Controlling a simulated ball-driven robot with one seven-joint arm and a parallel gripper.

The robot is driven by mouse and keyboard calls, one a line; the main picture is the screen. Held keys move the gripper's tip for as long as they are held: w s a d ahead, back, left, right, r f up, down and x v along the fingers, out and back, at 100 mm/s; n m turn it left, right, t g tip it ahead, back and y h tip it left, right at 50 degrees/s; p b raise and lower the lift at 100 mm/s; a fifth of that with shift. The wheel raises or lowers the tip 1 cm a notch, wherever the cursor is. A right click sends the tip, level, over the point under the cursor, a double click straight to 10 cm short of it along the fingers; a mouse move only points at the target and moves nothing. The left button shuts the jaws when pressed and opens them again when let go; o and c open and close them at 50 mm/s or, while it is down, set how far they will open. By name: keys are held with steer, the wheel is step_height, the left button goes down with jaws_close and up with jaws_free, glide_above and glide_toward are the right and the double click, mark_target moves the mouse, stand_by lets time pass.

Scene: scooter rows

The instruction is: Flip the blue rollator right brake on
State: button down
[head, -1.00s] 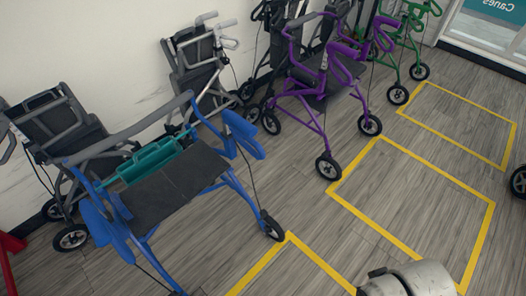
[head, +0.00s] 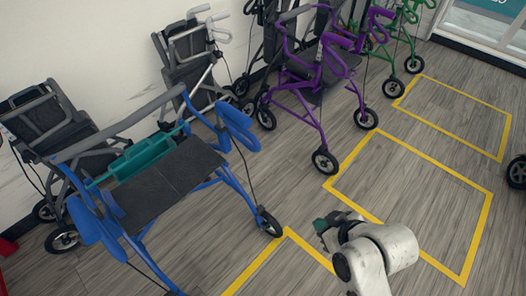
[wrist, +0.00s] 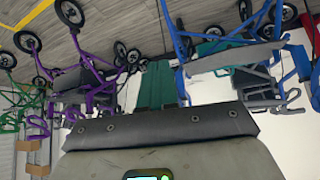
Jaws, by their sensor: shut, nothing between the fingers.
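The blue rollator (head: 227,178) stands at left centre in the head view, with a dark seat (head: 165,185) and a teal tray (head: 143,157). One blue handle with a brake loop (head: 236,124) is at its upper right, and the other (head: 92,222) at its lower left. The brake levers are too small to tell their setting. In the wrist view, which is upside down, the blue rollator (wrist: 181,45) is right of centre. My gripper (head: 322,224) is shut and empty, over the floor right of the rollator and apart from it. It also shows teal in the wrist view (wrist: 155,88).
A purple rollator (head: 313,120) and a green one (head: 397,40) stand to the right. Grey rollators (head: 50,125) line the wall. Yellow floor outlines (head: 405,160) mark clear floor at right. A dark wheel (head: 516,172) shows at the right edge.

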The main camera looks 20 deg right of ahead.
steer(key=w+a+r+n+t+y+b, duration=0.1)
steer(key=w+a+r+t, duration=0.1)
steer(key=w, duration=0.5)
steer(key=w+a+r+n+t+y+b, duration=0.1)
steer(key=w+a+r+n+t+b, duration=0.1)
steer(key=w+r+t, duration=0.3)
steer(key=shift+w+a+r+y, duration=0.45)
steer(key=shift+w+r, duration=0.25)
steer(key=shift+w, duration=0.45)
steer(key=d+f+x, duration=0.1)
steer(key=f+x, duration=0.1)
steer(key=x, duration=1.1)
steer(key=shift+s+f+b, duration=0.2)
steer(key=shift+f+b, duration=0.1)
